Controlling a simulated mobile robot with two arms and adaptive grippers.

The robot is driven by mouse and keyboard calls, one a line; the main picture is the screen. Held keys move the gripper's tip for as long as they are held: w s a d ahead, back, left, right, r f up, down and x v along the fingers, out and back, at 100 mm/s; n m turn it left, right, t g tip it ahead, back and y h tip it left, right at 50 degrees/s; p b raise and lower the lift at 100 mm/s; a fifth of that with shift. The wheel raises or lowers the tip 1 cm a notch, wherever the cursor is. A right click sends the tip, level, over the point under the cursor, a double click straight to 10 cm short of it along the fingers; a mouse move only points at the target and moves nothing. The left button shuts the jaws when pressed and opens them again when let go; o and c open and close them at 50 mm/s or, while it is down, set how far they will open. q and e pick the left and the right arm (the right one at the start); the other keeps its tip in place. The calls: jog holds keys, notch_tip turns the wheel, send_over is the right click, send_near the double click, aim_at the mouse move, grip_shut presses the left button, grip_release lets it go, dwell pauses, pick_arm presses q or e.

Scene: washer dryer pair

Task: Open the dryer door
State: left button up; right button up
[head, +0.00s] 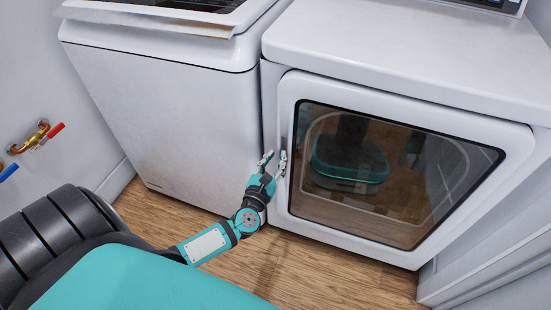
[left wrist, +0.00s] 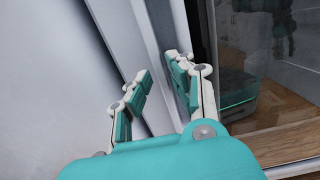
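The white front-loading dryer (head: 400,50) stands at the right in the head view. Its door (head: 340,237) has a white frame around a dark glass window (head: 365,207) and looks shut. My left gripper (head: 273,160) is at the left edge of the door, about halfway down, with its fingers pointing up and toward the door. In the left wrist view the two fingers of the gripper (left wrist: 160,75) are apart, with pale vertical edges of the dryer front behind the gap. Nothing is visibly gripped; whether a finger touches the door frame I cannot tell. My right gripper is not in view.
A white washer (head: 165,110) stands left of the dryer, close beside it. Red and blue valve handles (head: 50,133) stick out from the left wall. The wooden floor (head: 320,267) in front of the dryer is clear. A white wall with baseboard (head: 480,260) is close on the right.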

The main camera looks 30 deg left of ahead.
pick_arm(q)
jog(key=shift+w, duration=0.2)
jog(key=shift+c, duration=0.2)
grip_shut()
jog(key=shift+s, duration=0.1)
